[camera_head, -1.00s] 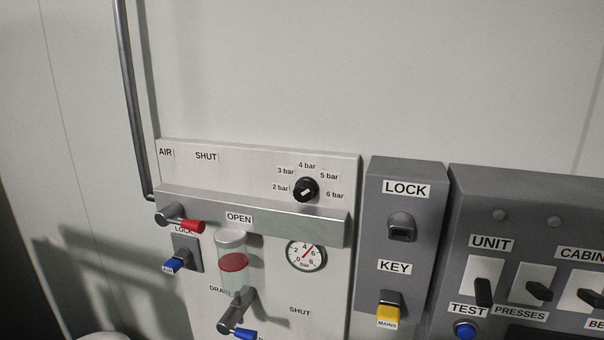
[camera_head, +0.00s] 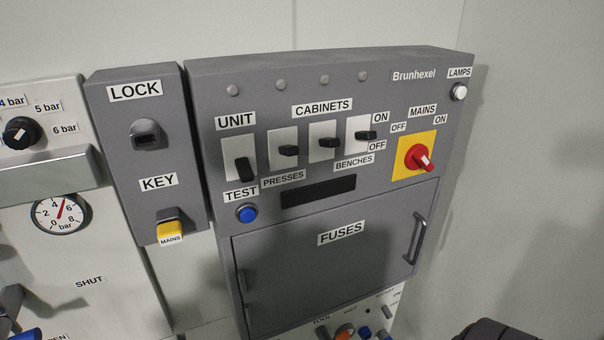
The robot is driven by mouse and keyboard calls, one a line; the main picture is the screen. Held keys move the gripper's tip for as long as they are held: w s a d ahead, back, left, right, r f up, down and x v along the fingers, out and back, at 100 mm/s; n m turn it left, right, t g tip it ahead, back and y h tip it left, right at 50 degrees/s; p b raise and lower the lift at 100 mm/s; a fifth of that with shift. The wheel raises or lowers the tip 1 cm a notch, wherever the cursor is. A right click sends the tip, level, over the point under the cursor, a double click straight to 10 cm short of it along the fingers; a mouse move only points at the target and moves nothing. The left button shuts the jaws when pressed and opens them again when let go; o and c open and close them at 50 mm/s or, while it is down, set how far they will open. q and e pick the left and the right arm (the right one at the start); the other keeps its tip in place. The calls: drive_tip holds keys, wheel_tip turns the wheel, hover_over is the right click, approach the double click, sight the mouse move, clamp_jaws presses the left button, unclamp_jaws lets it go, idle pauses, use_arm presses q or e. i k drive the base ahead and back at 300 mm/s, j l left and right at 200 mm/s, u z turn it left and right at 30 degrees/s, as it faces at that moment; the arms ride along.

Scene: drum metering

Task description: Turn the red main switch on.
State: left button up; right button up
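The red main switch (camera_head: 419,158) is a round red knob on a yellow plate (camera_head: 404,171), at the upper right of the grey Brunhexel panel. The MAINS label is above it, with OFF at its upper left and ON at its upper right. The knob's pale-tipped grip points to the lower right, on neither label's side exactly as far as I can tell. Nothing touches the knob. No fingers of either gripper show. A dark rounded shape at the bottom right edge may be part of my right arm.
The lock box (camera_head: 152,95) stands left of the panel, with a yellow MAINS tag (camera_head: 170,230) at its KEY holder. Several black switches, a blue TEST button (camera_head: 247,213) and the FUSES door (camera_head: 318,268) with a protruding handle (camera_head: 418,238) surround the area. Bare wall lies right.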

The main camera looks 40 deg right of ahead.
sight(417, 157)
drive_tip(key=z, duration=1.5)
